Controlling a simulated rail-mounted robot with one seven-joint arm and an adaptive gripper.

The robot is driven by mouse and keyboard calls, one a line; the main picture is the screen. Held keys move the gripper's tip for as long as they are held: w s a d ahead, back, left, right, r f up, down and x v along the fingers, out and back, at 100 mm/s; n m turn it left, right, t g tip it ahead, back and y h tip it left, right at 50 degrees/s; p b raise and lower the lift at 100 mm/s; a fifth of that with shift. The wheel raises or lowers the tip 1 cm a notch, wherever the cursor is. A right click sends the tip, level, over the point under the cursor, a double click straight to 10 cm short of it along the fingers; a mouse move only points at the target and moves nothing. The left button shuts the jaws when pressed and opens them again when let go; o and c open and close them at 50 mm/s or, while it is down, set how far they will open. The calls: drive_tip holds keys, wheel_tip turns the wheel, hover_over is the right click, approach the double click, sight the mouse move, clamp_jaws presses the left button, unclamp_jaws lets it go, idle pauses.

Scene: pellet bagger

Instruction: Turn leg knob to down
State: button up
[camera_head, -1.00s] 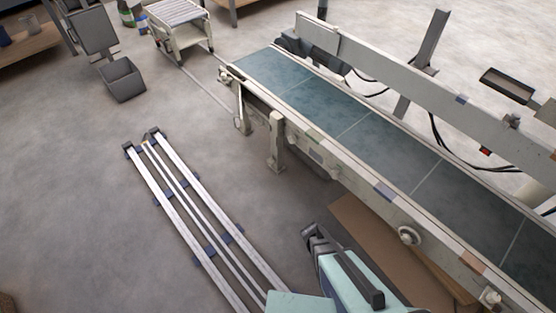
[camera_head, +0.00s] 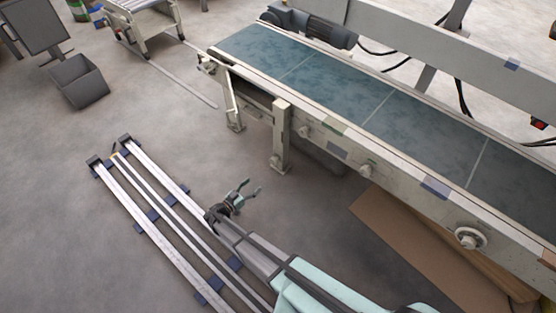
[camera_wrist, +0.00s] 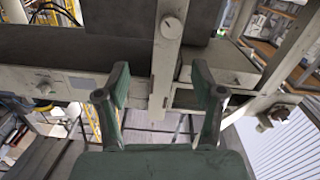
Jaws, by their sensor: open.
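A pale leg post (camera_head: 281,135) stands under the near side of the conveyor, and it also shows in the wrist view (camera_wrist: 166,62). A small round knob (camera_wrist: 172,27) sits on this post in the wrist view, above the gap between my fingers. Which way the knob is set cannot be told. My gripper (camera_head: 251,187) is open and empty, left of and below the post in the head view. In the wrist view my gripper (camera_wrist: 160,78) has its two fingers spread on either side of the post, apart from the knob.
The conveyor belt (camera_head: 350,95) runs above the leg, with more round knobs along its side, including a large one (camera_head: 467,238). Floor rails (camera_head: 165,215) lie under my arm. A brown board (camera_head: 400,235) lies below the conveyor. A grey bin (camera_head: 80,82) stands far left.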

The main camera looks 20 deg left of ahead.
sight(272, 162)
drive_tip(key=b+x, duration=0.1)
drive_tip(key=x, duration=0.4)
drive_tip(key=a+b+x, duration=0.1)
drive_tip(key=x, duration=0.5)
drive_tip(key=b+x, duration=0.1)
drive_tip(key=x, duration=0.4)
drive_tip(key=shift+w+a+r, duration=0.2)
drive_tip(key=shift+w+a, duration=0.05)
drive_tip(key=shift+w, duration=0.5)
drive_tip(key=c, duration=1.2)
